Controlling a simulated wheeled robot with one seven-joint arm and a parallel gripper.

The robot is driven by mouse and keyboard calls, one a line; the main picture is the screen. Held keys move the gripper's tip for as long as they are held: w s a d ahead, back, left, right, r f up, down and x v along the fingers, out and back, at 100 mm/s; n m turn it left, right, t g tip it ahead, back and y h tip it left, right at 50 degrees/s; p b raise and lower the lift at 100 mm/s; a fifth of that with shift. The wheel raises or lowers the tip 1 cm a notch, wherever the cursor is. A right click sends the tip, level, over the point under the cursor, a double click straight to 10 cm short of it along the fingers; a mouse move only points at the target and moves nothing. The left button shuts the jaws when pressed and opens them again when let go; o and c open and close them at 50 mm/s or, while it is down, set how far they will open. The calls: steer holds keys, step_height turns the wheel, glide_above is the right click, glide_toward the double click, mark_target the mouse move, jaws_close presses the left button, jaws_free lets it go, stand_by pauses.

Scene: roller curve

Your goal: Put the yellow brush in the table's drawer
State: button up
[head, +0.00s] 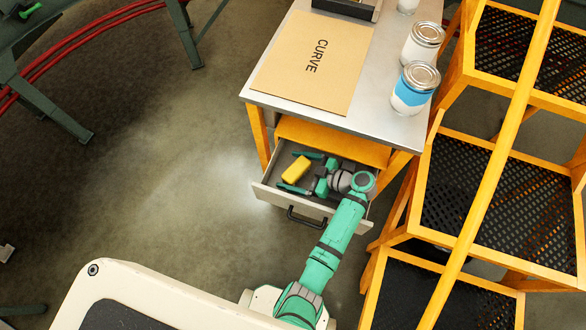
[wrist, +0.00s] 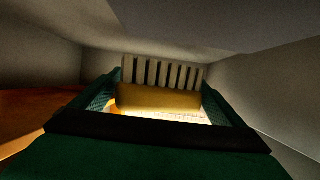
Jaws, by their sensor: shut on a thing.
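The yellow brush (head: 297,168) is between the two green fingers of my gripper (head: 288,171), inside the outline of the open drawer (head: 266,196). In the wrist view the brush (wrist: 160,98) shows a yellow body with a row of pale bristles beyond it, and a green finger of my gripper (wrist: 160,103) stands on each side. My gripper is shut on the brush. The drawer is pulled out under the table (head: 383,125), with its dark handle at the front. I cannot tell if the brush touches the drawer floor.
A cardboard sheet marked CURVE (head: 312,60), a blue-banded can (head: 411,98) and a white can (head: 422,45) are on the table. An orange-framed rack with dark mesh shelves (head: 480,190) stands close on the right. The floor left of the drawer (head: 170,150) is clear.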

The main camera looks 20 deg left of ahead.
mark_target(304, 172)
steer(key=shift+f, duration=0.25)
steer(key=o, duration=0.8)
steer(key=shift+s+f, duration=0.1)
steer(key=shift+r, duration=0.25)
steer(key=v, duration=0.4)
steer(key=r+v, duration=0.1)
steer(key=v, duration=0.3)
steer(key=shift+a+f, duration=0.1)
steer(key=shift+a, duration=0.1)
